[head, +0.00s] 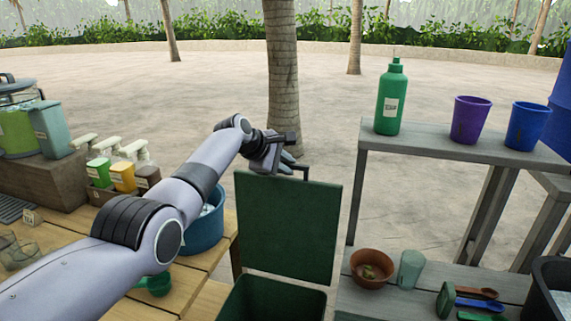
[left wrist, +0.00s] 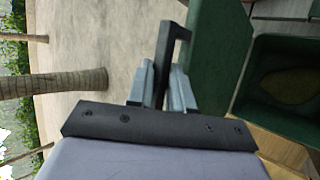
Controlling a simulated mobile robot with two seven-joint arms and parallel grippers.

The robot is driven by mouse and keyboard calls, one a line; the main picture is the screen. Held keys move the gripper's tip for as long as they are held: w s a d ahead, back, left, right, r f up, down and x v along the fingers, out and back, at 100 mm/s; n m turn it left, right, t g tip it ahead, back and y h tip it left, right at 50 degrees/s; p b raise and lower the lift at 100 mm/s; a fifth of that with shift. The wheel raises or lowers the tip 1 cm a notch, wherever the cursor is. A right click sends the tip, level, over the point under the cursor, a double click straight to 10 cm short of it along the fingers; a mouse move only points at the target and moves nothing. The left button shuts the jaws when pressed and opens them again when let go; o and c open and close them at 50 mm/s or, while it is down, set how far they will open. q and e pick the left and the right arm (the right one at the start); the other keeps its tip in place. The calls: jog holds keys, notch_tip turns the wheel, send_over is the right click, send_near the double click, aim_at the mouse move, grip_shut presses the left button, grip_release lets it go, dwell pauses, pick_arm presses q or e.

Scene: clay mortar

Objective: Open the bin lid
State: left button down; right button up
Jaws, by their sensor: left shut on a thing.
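The green bin (head: 268,302) stands at the bottom centre of the head view, and its inside is visible. Its green lid (head: 289,228) stands raised, close to upright, behind the opening. A dark handle (head: 303,170) sits at the lid's top edge. My left gripper (head: 287,160) is at this handle. In the left wrist view, the two grey fingers of the left gripper (left wrist: 160,88) are shut on the black handle (left wrist: 177,34), with the green lid (left wrist: 215,55) beside them. The open bin (left wrist: 290,85) shows at the right there. My right gripper is not in view.
A grey shelf (head: 455,150) at right holds a green bottle (head: 391,98), a purple cup (head: 470,120) and a blue cup (head: 526,126). A brown bowl (head: 371,283) sits on its lower board. A blue bucket (head: 205,230) is partly behind my left arm on the wooden table.

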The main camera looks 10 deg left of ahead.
pick_arm(q)
jog(key=c, duration=1.1)
grip_release()
jog(key=shift+s+f, duration=0.15)
jog(key=shift+f, duration=0.55)
jog(key=shift+a+r, duration=0.1)
jog(key=shift+r, duration=0.05)
jog(key=shift+w+r+b+v, duration=0.1)
jog(key=shift+r+b+v, duration=0.1)
jog(key=shift+v, duration=1.05)
jog(key=shift+w+r+b+v, duration=0.1)
jog(key=shift+b+v, duration=0.1)
jog(key=shift+v, duration=1.1)
jog(key=shift+w+r+b+v, duration=0.1)
jog(key=shift+b+v, duration=0.1)
jog(key=shift+v, duration=1.05)
